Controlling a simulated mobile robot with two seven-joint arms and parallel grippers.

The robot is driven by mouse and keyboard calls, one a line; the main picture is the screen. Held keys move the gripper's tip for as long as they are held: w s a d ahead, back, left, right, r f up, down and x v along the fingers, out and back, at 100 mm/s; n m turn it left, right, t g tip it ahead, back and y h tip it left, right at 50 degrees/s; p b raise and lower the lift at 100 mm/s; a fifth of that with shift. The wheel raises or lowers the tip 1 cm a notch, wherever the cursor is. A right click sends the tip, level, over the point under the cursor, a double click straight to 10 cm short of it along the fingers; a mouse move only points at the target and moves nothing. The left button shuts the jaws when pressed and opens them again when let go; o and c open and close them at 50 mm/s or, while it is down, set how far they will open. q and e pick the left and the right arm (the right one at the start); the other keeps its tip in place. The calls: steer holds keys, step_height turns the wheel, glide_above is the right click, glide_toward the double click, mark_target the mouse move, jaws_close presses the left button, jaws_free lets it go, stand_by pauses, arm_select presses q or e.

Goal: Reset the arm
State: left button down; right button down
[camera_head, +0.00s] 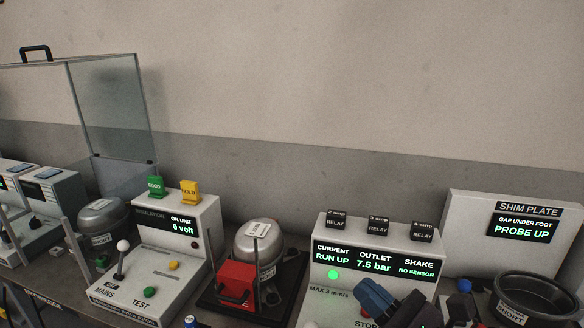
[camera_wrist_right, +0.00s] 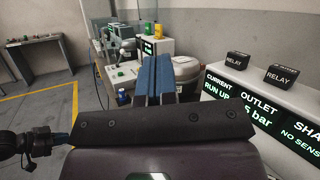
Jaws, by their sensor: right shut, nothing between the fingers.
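My right gripper (camera_head: 392,302) comes in at the bottom right of the head view, in front of the tester with the CURRENT, OUTLET and SHAKE display (camera_head: 372,262). Its blue-padded fingers lie together, shut, with nothing between them. In the right wrist view the fingers (camera_wrist_right: 153,78) point away beside the relay-topped tester (camera_wrist_right: 270,100).
An insulation tester (camera_head: 160,250) with a lever stands left of a compressor (camera_head: 258,245) with a red box. A shim plate panel (camera_head: 520,232) and dark bowl (camera_head: 540,295) stand right. A glass guard (camera_head: 115,100) stands back left. Open floor (camera_wrist_right: 40,110) shows in the wrist view.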

steer(key=s+d+f+m+h, duration=0.1)
steer(key=d+f+m+h, duration=0.4)
steer(key=m, duration=0.6)
steer(key=s+d+f+m+g+h, duration=0.1)
steer(key=d+f+m+h, duration=0.2)
steer(key=d+m+h, duration=0.6)
steer(key=s+d+f+m+h, duration=0.25)
steer(key=f+m+h, duration=0.2)
steer(key=m, duration=0.95)
steer(key=s+f+m+g+y, duration=0.1)
steer(key=s+f+m+g, duration=0.5)
steer(key=s, duration=0.3)
steer(key=s+f+m+g+y, duration=0.2)
steer(key=s+f+m+g, duration=0.4)
steer(key=s+m, duration=0.15)
steer(key=w+f+n+t, duration=0.1)
steer(key=w+f+t, duration=0.5)
steer(key=f+t, duration=0.2)
steer(key=shift+w+a+f+n, duration=0.15)
steer(key=shift+w+f+n, duration=0.25)
steer(key=shift+f, duration=0.7)
